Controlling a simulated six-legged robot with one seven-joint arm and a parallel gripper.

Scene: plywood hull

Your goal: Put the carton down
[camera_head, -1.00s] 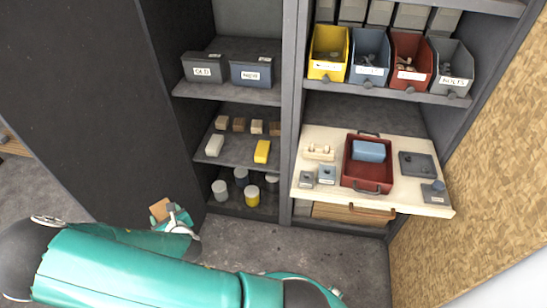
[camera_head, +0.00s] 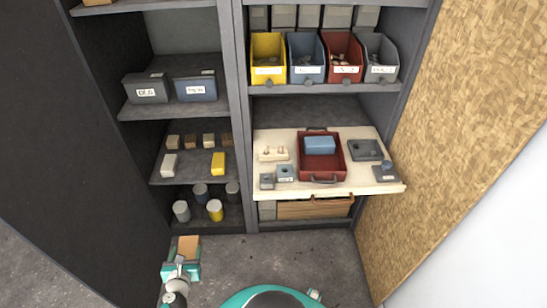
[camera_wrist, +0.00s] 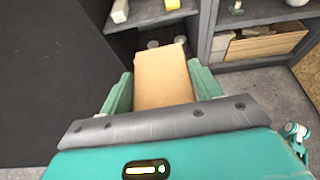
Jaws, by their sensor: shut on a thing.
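The carton (camera_head: 188,246) is a small plain brown box. My gripper (camera_head: 183,262) is shut on it, in front of the left part of the cabinet and low in the head view. In the wrist view the carton (camera_wrist: 163,77) sits between the two green fingers, which press on its sides. Its far end points toward the lower shelf, apart from it. The carton's underside is hidden.
A pull-out board (camera_head: 390,172) with a red tray (camera_head: 306,165) juts out at right. Grey floor (camera_head: 300,255) is clear.

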